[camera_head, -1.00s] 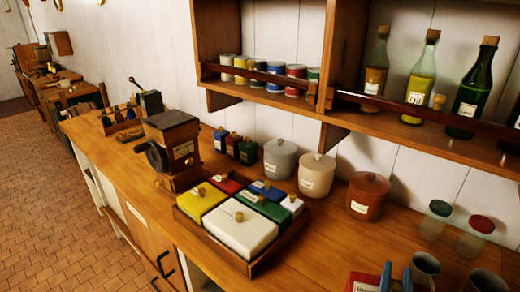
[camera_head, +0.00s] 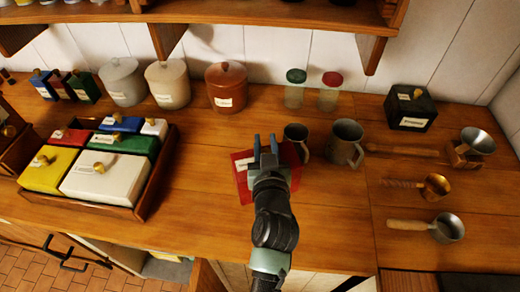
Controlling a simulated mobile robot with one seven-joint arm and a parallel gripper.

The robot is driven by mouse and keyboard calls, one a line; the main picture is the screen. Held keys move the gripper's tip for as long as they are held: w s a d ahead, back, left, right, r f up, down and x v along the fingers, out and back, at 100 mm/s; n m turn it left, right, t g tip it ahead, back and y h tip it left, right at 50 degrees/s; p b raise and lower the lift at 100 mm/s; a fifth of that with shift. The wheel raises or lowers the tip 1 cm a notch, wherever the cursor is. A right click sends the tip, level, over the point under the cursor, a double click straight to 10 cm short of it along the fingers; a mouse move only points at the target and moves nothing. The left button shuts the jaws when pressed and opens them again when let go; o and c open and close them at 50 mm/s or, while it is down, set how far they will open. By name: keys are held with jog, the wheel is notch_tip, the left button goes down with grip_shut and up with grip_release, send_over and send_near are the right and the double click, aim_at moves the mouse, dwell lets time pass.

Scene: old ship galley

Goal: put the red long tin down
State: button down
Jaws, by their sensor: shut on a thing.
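The red long tin (camera_head: 242,183) is a red, box-like thing with a white label. It shows around my gripper (camera_head: 266,147) in the middle of the view, partly hidden behind the fingers and wrist. My gripper points down and away over the counter and is shut on the red long tin. I cannot tell whether the tin's underside touches the wooden counter (camera_head: 200,215) or hangs a little above it.
Two metal mugs (camera_head: 346,144) stand close to the right of the tin. A wooden tray (camera_head: 163,162) of coloured lidded boxes stands left. Canisters (camera_head: 226,89) and glass jars (camera_head: 295,90) line the wall. Scoops (camera_head: 447,228) lie at right. Bare counter lies between tray and tin.

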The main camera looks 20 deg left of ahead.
jog(key=shift+w+f+b, duration=0.1)
jog(key=shift+f+b, duration=0.3)
jog(key=shift+f, duration=2.15)
jog(key=c, duration=0.7)
grip_release()
jog(key=shift+o, duration=0.2)
jog(key=shift+s, duration=0.2)
jog(key=b+v, duration=0.3)
jog(key=v, duration=0.8)
jog(key=shift+s+d, duration=0.2)
jog(key=shift+s, duration=0.15)
